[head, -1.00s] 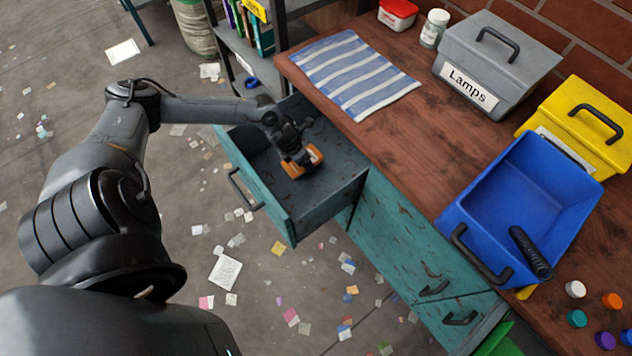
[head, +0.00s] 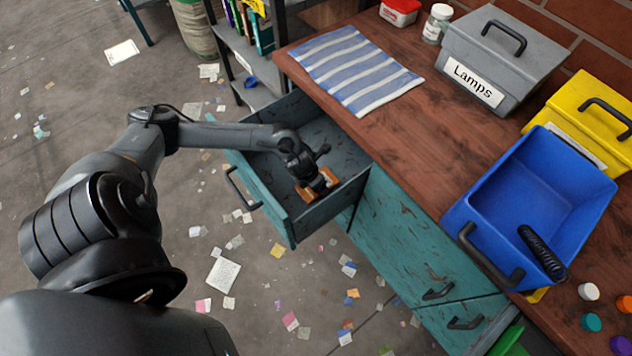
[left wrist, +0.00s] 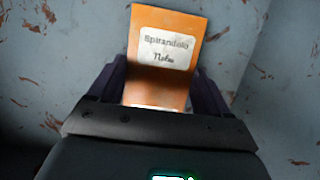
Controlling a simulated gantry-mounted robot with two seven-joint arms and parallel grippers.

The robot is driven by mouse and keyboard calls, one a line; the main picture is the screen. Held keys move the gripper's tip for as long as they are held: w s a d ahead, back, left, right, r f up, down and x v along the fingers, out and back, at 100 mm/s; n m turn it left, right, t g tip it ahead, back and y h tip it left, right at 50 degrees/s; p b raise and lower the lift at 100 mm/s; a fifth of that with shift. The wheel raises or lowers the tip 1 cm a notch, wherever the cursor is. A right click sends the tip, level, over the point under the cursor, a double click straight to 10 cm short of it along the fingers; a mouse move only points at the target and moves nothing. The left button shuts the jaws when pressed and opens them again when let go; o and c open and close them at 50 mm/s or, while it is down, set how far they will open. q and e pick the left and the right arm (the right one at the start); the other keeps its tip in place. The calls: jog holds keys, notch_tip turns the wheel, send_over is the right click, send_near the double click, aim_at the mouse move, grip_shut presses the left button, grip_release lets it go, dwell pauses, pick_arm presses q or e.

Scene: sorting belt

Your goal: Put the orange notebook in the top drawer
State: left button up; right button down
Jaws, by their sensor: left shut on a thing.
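The top drawer (head: 328,210) of the teal cabinet is pulled open at the left end of the workbench. My left gripper (head: 317,186) is inside the drawer outline, near its right side wall. It is shut on the orange notebook (head: 304,194), which is mostly hidden behind the gripper in the head view. In the left wrist view the notebook (left wrist: 167,30), with a white label reading "Spirandelo", stands between the fingers of the gripper (left wrist: 158,85) over the worn grey-blue drawer floor. I cannot tell whether it touches the floor. My right gripper is not in view.
The workbench (head: 420,140) holds a striped cloth (head: 350,68), a grey "Lamps" box (head: 500,62), a yellow box (head: 585,112) and a blue bin (head: 545,190). A shelf (head: 262,95) stands close behind the drawer. The rest of the drawer looks clear.

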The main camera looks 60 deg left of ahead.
aim_at(308, 189)
pick_arm(q)
jog(key=shift+a, duration=0.1)
jog(key=o, duration=1)
jog(key=shift+o, duration=0.2)
jog(key=p+v, duration=0.5)
jog(key=v, duration=0.7)
jog(key=shift+p, duration=0.35)
